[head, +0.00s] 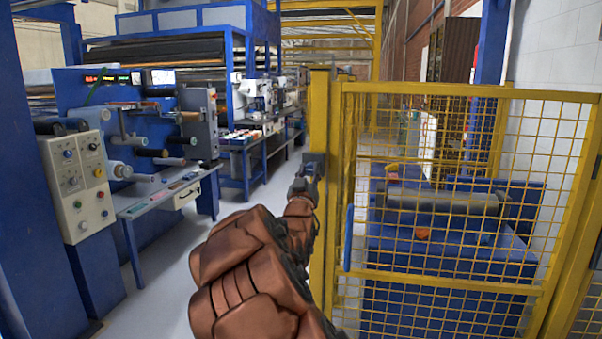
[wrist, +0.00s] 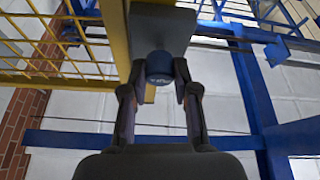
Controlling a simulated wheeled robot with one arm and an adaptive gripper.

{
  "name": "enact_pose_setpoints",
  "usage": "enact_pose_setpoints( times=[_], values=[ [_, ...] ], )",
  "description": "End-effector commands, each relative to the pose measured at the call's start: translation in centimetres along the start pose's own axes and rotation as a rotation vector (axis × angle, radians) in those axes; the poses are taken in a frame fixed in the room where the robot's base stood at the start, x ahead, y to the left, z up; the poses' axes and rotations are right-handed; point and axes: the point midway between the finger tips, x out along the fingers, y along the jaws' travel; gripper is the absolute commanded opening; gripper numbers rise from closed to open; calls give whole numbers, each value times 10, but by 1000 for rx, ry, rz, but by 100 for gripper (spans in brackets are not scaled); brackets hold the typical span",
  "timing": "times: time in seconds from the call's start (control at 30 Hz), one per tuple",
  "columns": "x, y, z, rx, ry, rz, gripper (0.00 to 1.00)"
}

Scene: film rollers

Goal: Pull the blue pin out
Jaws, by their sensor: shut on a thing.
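The blue pin (wrist: 159,68) shows in the wrist view as a short round blue knob under a dark grey block (wrist: 163,35) beside a yellow post. My gripper (wrist: 160,85) is shut on the pin, one finger on each side of it. The pin's upper end goes out of sight at the block. In the head view my gripper (head: 305,185) is at the left edge of the yellow mesh gate (head: 455,88), by the grey latch block on the yellow post (head: 320,110). The pin cannot be made out there.
A blue machine with a roller (head: 440,200) stands behind the gate mesh. Blue printing machines (head: 140,150) line the left side. A grey floor aisle (head: 265,170) runs between them and the gate. A blue upright bar (head: 348,237) is on the gate's left side.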

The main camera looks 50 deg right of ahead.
Motion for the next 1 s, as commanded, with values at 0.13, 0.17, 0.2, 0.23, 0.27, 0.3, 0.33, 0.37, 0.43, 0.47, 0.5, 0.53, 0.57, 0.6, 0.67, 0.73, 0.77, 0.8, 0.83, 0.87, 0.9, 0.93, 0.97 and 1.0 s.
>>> enact_pose_setpoints(
  times=[0.13,0.17,0.2,0.23,0.27,0.3,0.33,0.37,0.43,0.47,0.5,0.53,0.57,0.6,0.67,0.73,0.77,0.8,0.83,0.87,0.9,0.93,0.97,1.0],
  values=[
    [0,3,3,-1,-5,7,33],
    [0,3,2,-1,-4,7,36],
    [0,3,2,-1,-4,6,40],
    [0,2,2,0,-4,6,44],
    [0,2,2,0,-4,5,47],
    [0,1,2,0,-3,4,51],
    [0,1,1,0,-3,3,54],
    [0,1,1,0,-2,3,54],
    [0,0,1,1,-2,1,54],
    [0,0,1,1,-1,1,54],
    [-1,-1,0,1,-1,1,54],
    [0,-1,0,1,-1,0,54],
    [0,-1,0,1,-1,0,54],
    [-1,-1,0,1,-1,0,54],
    [-1,-1,0,1,-1,0,54],
    [-4,-2,0,1,-1,-1,54],
    [-6,-2,0,1,-1,-1,54],
    [-8,-2,0,1,0,-1,54],
    [-11,-2,0,1,1,-1,54],
    [-14,-2,-1,1,1,-1,54],
    [-18,-2,-1,2,2,-2,54],
    [-22,-2,-1,1,1,-2,54],
    [-26,-2,0,1,0,-2,54],
    [-31,-2,0,0,-3,-2,54]
  ],
)
